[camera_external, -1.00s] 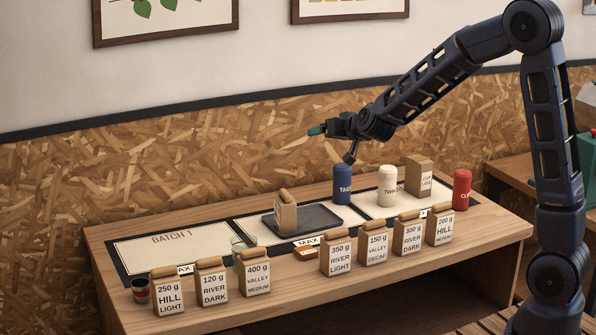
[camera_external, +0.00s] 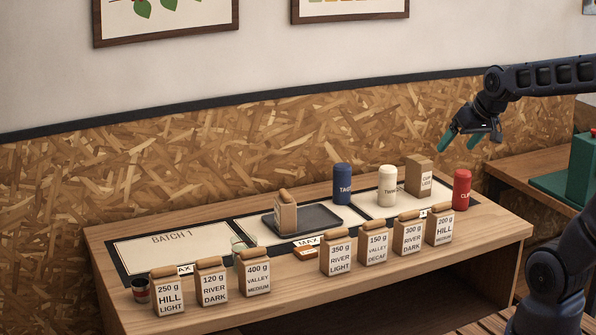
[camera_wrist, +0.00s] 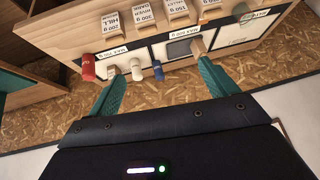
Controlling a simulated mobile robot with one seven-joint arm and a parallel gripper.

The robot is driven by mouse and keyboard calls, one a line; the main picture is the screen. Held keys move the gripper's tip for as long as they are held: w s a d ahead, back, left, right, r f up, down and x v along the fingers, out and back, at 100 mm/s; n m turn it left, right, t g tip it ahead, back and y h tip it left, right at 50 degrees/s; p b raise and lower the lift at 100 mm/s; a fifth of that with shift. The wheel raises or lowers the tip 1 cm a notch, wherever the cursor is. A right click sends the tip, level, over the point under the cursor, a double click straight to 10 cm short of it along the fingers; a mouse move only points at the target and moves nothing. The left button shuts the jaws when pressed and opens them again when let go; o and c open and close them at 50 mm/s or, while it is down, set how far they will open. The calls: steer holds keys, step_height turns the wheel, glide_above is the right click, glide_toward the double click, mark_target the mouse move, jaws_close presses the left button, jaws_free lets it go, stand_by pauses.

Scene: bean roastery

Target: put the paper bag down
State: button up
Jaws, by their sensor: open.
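A brown paper bag (camera_external: 286,216) with a folded top stands upright on the dark tray (camera_external: 324,216) in the middle section of the bench. Its label is turned sideways and I cannot read it. The bag also shows near the right fingertip in the wrist view (camera_wrist: 198,46), but apart from the finger in depth. My gripper (camera_external: 460,142) is open and empty, its green fingers apart, in the air above the right end of the bench. In the wrist view my gripper (camera_wrist: 162,70) has only distant bench things between its fingers.
Several labelled bags line the bench front, among them a River Light bag (camera_external: 338,253) and a Hill Medium bag (camera_external: 439,225). Blue (camera_external: 342,184), white (camera_external: 387,186) and red (camera_external: 461,190) canisters and a cup lids box (camera_external: 419,176) stand at the right. The BATCH 1 section (camera_external: 175,252) is bare.

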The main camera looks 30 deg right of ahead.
steer(key=s+d+f+g+h, duration=0.1)
steer(key=s+d, duration=0.3)
steer(key=s, duration=0.7)
steer(key=shift+d+f+m+g+h, duration=0.3)
steer(key=shift+d+f+g+h, duration=0.1)
steer(key=shift+f+g, duration=0.1)
steer(key=shift+s, duration=0.1)
steer(key=o, duration=0.3)
steer(key=w+d+f+n+t+h, duration=0.15)
steer(key=w+d+n, duration=0.25)
steer(key=w+n, duration=0.55)
steer(key=w+d+n+t+h, duration=0.15)
steer(key=w+d+n, duration=0.25)
steer(key=w+n, duration=0.55)
steer(key=shift+w+a+f+n+t+y, duration=0.2)
steer(key=shift+w+a+f+n+y, duration=0.2)
steer(key=shift+w+f+n, duration=3.2)
steer(key=shift+w+a+f+n+t+y, duration=0.35)
steer(key=shift+w+f+n, duration=1.75)
steer(key=shift+w, duration=2.85)
steer(key=shift+w+a+f+n+t+y, duration=0.1)
steer(key=shift+w+a+f+n+y, duration=0.3)
steer(key=shift+w+f+n, duration=3.2)
